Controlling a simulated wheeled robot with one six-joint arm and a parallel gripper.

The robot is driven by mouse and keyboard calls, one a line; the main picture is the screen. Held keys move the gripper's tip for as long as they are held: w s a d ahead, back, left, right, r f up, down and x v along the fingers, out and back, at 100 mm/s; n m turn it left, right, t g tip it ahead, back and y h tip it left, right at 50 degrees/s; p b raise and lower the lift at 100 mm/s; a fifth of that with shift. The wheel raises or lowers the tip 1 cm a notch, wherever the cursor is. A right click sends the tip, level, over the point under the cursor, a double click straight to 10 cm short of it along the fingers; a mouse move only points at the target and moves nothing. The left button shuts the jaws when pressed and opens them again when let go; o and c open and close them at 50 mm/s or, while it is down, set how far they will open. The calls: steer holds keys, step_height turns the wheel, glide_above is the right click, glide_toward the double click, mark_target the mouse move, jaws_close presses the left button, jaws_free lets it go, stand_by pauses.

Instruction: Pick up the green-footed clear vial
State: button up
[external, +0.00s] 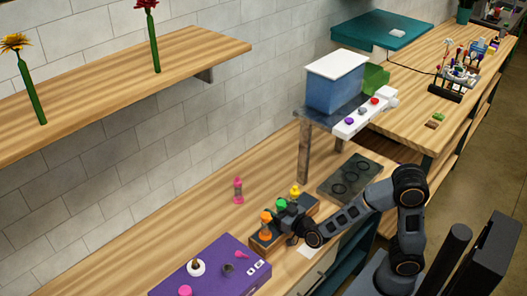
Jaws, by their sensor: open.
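A green piece (281,204) shows at the wooden rack, between an orange-ended vial (266,226) and a yellow-ended one (296,191). It looks like the green foot of the clear vial; the clear body is too small and covered to make out. My gripper (287,213) is open, right by the green piece on its near side. Whether the fingers are around the vial or only beside it, I cannot tell. The wooden rack (262,246) is partly hidden by my gripper.
A pink vial (238,190) stands on the counter behind the rack. A purple board (215,270) with small parts lies at the front left. A dark plate with rings (350,179) lies right of the rack. A raised stand carries a blue box (335,88). Bare counter lies left of the pink vial.

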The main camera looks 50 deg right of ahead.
steer(key=shift+c, duration=0.3)
jaws_close()
stand_by(0.5)
